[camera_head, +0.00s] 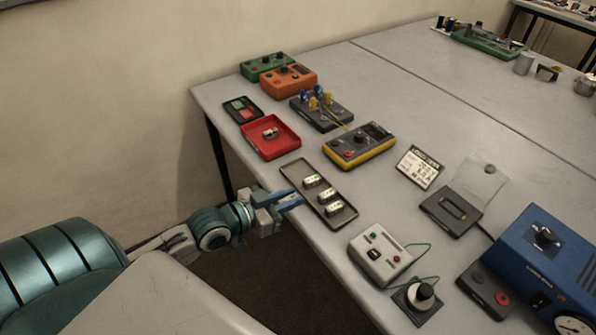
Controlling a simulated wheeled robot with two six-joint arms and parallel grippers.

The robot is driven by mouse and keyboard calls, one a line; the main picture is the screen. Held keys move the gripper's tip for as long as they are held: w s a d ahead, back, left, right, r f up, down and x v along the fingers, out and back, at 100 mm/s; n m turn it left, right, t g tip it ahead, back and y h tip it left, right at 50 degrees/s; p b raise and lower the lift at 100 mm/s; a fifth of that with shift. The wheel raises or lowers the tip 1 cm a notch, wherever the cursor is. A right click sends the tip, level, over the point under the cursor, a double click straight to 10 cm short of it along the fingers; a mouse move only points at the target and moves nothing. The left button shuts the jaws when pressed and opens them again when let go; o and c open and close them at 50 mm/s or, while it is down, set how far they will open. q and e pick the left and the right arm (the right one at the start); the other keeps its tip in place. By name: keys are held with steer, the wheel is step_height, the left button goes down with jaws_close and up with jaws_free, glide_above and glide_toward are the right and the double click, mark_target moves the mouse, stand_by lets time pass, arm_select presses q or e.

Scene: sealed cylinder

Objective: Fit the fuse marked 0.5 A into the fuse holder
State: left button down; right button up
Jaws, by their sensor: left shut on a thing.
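My left gripper (296,199), with blue fingers, is at the left edge of the grey-green tray (347,220). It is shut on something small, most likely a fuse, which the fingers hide. In the tray lie small pale cylinders that look like fuses: one at the back (311,181), one in the middle (328,194) and one in front (333,209). Their markings are too small to read. A dark block with a slot (452,210), seemingly the fuse holder, stands to the right, with a clear flap (487,180) behind it. My right gripper is out of view.
A red tray (283,144) holds a small cylinder (269,133). A yellow-black meter (359,146), a printed card (420,167), a white switch box (380,254), a dial (422,297) and a blue supply (545,265) stand around. The table is bare between the grey-green tray and the slotted block.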

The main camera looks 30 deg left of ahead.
arm_select(q)
glide_above(298, 172)
steer(key=s, duration=0.1)
steer(key=shift+d+f+b, duration=0.25)
steer(key=shift+f+b, duration=0.1)
steer(key=shift+f, duration=0.3)
steer(key=shift+w+a+f, duration=0.15)
steer(key=shift+w+f, duration=0.15)
steer(key=shift+f, duration=0.3)
steer(key=shift+w+a+f, duration=0.15)
steer(key=shift+w+f, duration=0.15)
steer(key=shift+f, duration=0.75)
steer(key=shift+f, duration=0.2)
steer(key=c, duration=1.3)
jaws_free()
steer(key=shift+r, duration=0.1)
